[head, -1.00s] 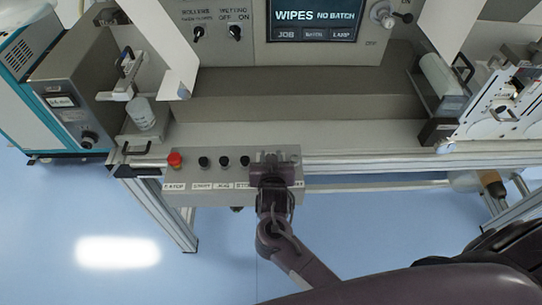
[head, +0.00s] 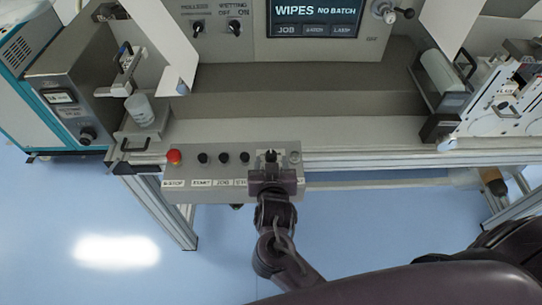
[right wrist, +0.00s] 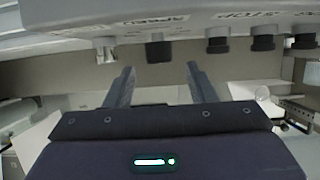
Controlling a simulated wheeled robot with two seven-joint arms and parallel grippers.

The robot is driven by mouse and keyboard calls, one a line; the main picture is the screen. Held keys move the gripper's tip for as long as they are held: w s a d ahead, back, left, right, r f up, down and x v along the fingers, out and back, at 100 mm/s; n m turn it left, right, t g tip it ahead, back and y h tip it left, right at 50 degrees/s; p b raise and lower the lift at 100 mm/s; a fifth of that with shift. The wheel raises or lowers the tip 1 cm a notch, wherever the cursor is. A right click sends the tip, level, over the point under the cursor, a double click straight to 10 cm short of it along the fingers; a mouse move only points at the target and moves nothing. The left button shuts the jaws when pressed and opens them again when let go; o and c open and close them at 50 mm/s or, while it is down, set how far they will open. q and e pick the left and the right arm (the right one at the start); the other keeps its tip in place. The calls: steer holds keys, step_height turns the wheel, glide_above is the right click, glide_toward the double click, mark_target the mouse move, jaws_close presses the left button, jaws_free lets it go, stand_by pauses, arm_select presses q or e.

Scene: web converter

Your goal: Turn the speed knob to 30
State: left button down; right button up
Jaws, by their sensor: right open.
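The speed knob (head: 271,156) is a small black knob at the right of the grey control box, which hangs at the front edge of the machine. It also shows in the right wrist view (right wrist: 158,50), under an upside-down label that seems to read SPEED. My right gripper (head: 272,172) is open in front of this knob. In the right wrist view its two fingers (right wrist: 160,72) point at the box, one on each side of the knob in the picture, and hold nothing. I cannot read the knob's setting. My left gripper is not in view.
The box (head: 180,190) also carries a red emergency stop (head: 174,157) and several black buttons (head: 223,157) left of the knob. A small silver part (right wrist: 105,50) sits on the knob's other side. Above is a screen (head: 315,18). The blue floor below is clear.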

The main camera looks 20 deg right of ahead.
steer(key=shift+v, duration=1.45)
